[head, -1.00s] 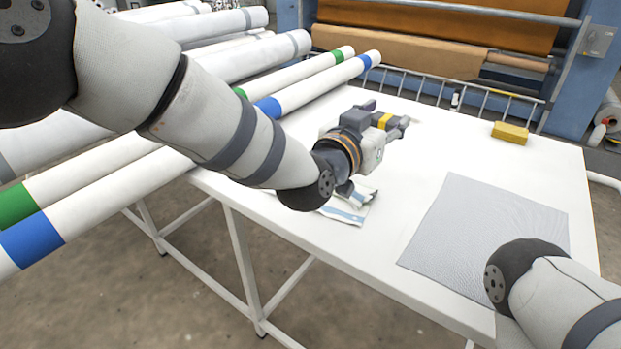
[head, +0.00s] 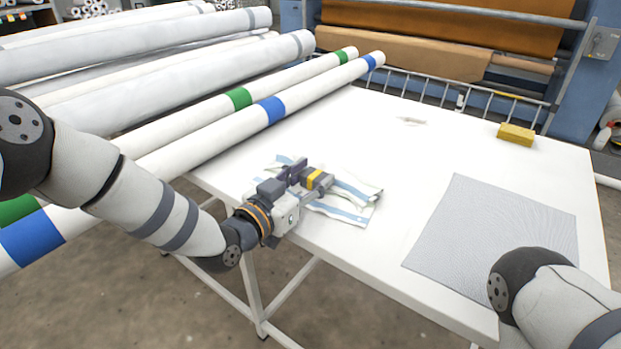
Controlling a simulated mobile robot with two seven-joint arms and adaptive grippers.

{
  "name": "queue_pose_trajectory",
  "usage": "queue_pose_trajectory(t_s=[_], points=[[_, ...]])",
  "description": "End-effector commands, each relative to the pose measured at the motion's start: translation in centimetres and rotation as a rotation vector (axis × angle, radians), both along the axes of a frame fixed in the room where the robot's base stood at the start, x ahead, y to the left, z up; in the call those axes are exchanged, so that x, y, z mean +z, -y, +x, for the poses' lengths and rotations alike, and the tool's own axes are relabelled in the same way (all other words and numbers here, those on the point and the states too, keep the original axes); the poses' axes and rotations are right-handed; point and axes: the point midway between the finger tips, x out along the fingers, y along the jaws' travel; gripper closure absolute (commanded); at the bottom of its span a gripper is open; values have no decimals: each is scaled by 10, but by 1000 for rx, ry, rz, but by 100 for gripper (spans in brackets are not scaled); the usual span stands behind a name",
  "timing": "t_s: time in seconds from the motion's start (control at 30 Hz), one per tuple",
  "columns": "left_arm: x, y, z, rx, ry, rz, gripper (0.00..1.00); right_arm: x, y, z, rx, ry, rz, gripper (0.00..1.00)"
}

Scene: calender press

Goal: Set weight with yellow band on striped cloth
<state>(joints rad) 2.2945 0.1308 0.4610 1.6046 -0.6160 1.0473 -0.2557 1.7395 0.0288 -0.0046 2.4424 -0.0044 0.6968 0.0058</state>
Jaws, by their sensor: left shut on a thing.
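The weight with the yellow band (head: 316,176) is dark grey and lies between the fingers of my left gripper (head: 307,179), which is shut on it. The striped cloth (head: 352,212), white with pale blue stripes, lies rumpled near the left front edge of the table. The gripper and weight are over the cloth's left part and hide some of it. I cannot tell whether the weight touches the cloth. My right arm shows at the lower right, but its gripper is out of view.
A grey cloth (head: 495,235) lies flat on the white table (head: 420,165). A yellow block (head: 516,134) sits near the back right edge. A small pale thing (head: 411,120) lies toward the back. Long white rolls (head: 190,135) with green and blue bands run along the left.

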Motion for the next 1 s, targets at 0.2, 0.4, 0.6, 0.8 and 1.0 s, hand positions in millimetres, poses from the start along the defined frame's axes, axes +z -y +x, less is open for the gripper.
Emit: queue_pose_trajectory(t_s=[0.2, 0.4, 0.6, 0.8, 1.0], points=[[-3, 0, 0, 0, 2, -1, 100, -1, 0, -1, 0, -3, 0, 100], [-9, 0, 0, 0, 1, -1, 100, -4, 0, -2, 0, -8, 0, 100], [-14, 0, -1, -1, -7, 4, 50, -4, 0, -3, 0, -9, 0, 100], [-14, 0, -1, 0, -7, 2, 37, -4, 0, -3, 0, -9, 0, 100], [-10, 0, -1, 1, -5, 2, 37, -3, 0, -2, 0, -7, 0, 100]])
